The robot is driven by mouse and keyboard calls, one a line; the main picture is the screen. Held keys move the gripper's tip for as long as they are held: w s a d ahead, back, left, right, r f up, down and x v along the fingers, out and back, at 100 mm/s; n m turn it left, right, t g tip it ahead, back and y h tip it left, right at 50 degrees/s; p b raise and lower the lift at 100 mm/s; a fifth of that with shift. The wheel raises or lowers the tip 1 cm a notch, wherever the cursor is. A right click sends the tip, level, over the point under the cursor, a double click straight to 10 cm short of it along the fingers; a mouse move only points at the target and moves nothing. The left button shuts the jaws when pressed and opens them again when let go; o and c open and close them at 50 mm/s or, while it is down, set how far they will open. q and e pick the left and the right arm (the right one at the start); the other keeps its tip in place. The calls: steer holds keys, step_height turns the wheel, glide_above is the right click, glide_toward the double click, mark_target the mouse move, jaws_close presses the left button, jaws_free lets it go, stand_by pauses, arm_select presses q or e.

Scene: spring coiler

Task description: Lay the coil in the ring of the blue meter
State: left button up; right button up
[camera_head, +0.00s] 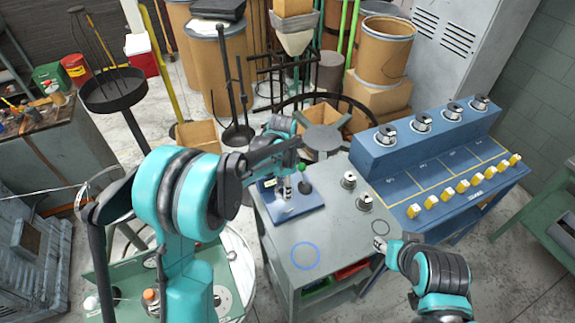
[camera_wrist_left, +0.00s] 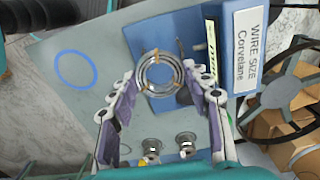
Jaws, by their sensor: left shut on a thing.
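My left gripper (camera_wrist_left: 160,84) is shut on the coil (camera_wrist_left: 158,72), a silvery wire ring with orange ties, held between the fingertips. In the wrist view, the coil overlaps the blue meter (camera_wrist_left: 142,42); I cannot tell its height above it. The blue meter (camera_head: 292,211) stands at the left of the grey table, with a green-knobbed part. In the head view my left arm hides much of the gripper, and the coil is hard to make out. A blue ring (camera_head: 305,268) is marked on the tabletop, also in the wrist view (camera_wrist_left: 57,70). My right gripper (camera_head: 379,244) is over the table's right edge.
Two silvery spools (camera_head: 348,180) stand on the grey table (camera_head: 335,222), right of the meter. A dark ring mark lies near my right gripper. A blue bench (camera_head: 440,180) with several spools and yellow tags adjoins at the right. The tabletop around the blue ring is clear.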

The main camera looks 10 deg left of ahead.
mark_target(284, 205)
arm_select(q)
steer(key=shift+w+d+r, duration=0.1)
steer(key=shift+w+r, duration=0.1)
steer(key=shift+w, duration=0.1)
steer(key=shift+f+m, duration=0.1)
steer(key=shift+m, duration=0.2)
steer(key=shift+s+f+b, duration=0.1)
steer(key=shift+f+b, duration=0.7)
steer(key=shift+f, duration=0.15)
steer(key=shift+f+b, duration=0.85)
steer(key=shift+f, duration=0.6)
steer(key=shift+f+b, duration=1.5)
steer(key=shift+f, duration=0.1)
steer(key=o, duration=1.4)
steer(key=shift+r, duration=0.1)
